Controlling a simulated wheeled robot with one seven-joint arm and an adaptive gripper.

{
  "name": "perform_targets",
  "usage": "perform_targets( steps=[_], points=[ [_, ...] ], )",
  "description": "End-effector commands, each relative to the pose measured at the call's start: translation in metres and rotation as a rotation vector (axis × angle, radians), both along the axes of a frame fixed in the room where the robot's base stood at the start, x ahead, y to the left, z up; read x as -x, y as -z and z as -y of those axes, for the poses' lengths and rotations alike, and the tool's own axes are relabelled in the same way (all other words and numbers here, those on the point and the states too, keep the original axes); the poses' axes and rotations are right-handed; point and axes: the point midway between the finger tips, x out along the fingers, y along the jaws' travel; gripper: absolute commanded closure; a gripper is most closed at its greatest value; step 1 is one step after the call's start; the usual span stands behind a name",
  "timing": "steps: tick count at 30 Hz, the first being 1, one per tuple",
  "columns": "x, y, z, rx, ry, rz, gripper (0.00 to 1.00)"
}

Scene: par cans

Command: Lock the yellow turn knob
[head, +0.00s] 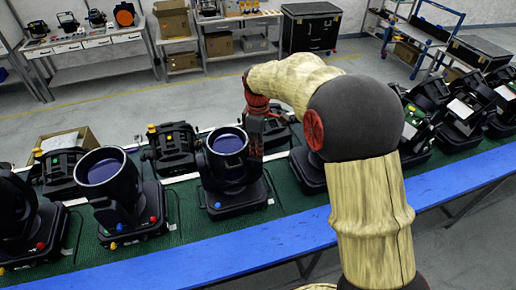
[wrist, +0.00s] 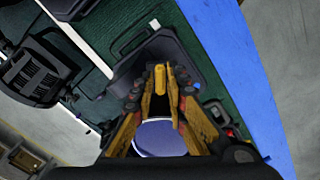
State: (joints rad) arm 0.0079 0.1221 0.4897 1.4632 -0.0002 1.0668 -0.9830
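A yellow knob (wrist: 160,78) shows in the wrist view between the tips of my gripper (wrist: 161,92). The yellow-orange fingers stand apart on either side of it; whether they touch it I cannot tell. A pale blue round lens (wrist: 160,138) shows behind the fingers. In the head view my gripper (head: 256,125) reaches down at the right side of a black par can (head: 228,165) with a blue lens. The knob beside the gripper is hidden there.
More black par cans (head: 108,183) stand in rows on the green table top (head: 190,228), left and right of my gripper. A blue strip (head: 240,255) runs along the near table edge. A cardboard box (head: 68,140) stands behind the left cans. Workbenches and cases are farther back.

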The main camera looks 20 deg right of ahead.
Motion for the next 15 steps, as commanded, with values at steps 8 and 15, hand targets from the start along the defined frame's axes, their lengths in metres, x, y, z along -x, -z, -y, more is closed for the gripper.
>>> perform_targets(
  steps=[8, 15],
  points=[
    [-0.001, -0.036, 0.0, 0.0, 0.0, 0.006, 0.86],
    [-0.001, -0.084, 0.0, 0.0, 0.0, 0.004, 0.86]
  ],
)
